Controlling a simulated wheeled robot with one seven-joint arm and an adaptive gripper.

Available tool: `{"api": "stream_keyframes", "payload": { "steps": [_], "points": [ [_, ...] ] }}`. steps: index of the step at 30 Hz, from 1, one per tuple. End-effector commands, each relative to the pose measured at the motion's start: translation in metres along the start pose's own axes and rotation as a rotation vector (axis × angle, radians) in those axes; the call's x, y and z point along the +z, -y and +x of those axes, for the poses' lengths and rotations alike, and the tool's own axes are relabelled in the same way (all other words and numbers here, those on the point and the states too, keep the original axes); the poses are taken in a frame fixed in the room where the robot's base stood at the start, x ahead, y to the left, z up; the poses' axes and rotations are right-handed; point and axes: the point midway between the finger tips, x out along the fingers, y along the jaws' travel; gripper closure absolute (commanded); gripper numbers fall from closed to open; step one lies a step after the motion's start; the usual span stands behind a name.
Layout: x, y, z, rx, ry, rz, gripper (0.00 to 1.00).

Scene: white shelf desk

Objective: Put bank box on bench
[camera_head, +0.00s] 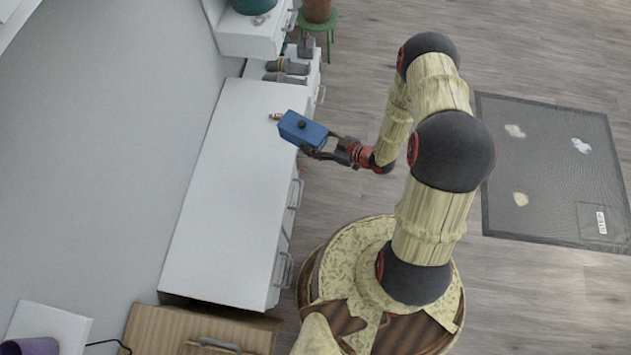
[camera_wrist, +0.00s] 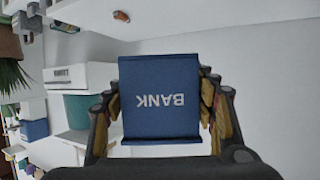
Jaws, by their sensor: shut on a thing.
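The blue bank box (camera_head: 300,128) is in my gripper (camera_head: 318,148), near the far right edge of a long white desk (camera_head: 222,190), which looks like the bench. In the wrist view the box (camera_wrist: 160,92) shows the word BANK upside down, with gripper fingers on both its left and right sides. My gripper is shut on it. A dark round spot shows on the box's upper face in the head view. I cannot tell whether the box touches the desk top or is held above it.
A small orange-brown object (camera_head: 276,116) lies on the desk just left of the box. Grey cylinders (camera_head: 287,67) lie beyond the desk's far end. The desk's middle and near part are clear. A brown cabinet (camera_head: 160,325) stands at the near end. A green stool (camera_head: 318,25) stands at the back.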

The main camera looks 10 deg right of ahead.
Motion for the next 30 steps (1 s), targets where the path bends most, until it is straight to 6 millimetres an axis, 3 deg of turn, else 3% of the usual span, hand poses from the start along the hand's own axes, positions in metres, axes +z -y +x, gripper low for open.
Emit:
{"api": "stream_keyframes", "payload": {
  "steps": [1,6,12,18,30],
  "points": [
    [0.023,0.006,0.004,-0.038,0.001,-0.011,0.69],
    [0.076,0.035,0.007,-0.179,0.001,-0.071,0.69],
    [0.123,0.066,0.004,-0.304,0.000,-0.126,0.69],
    [0.140,0.079,0.000,-0.353,-0.001,-0.149,0.69],
    [0.141,0.080,-0.002,-0.356,-0.002,-0.149,0.69]
  ]
}}
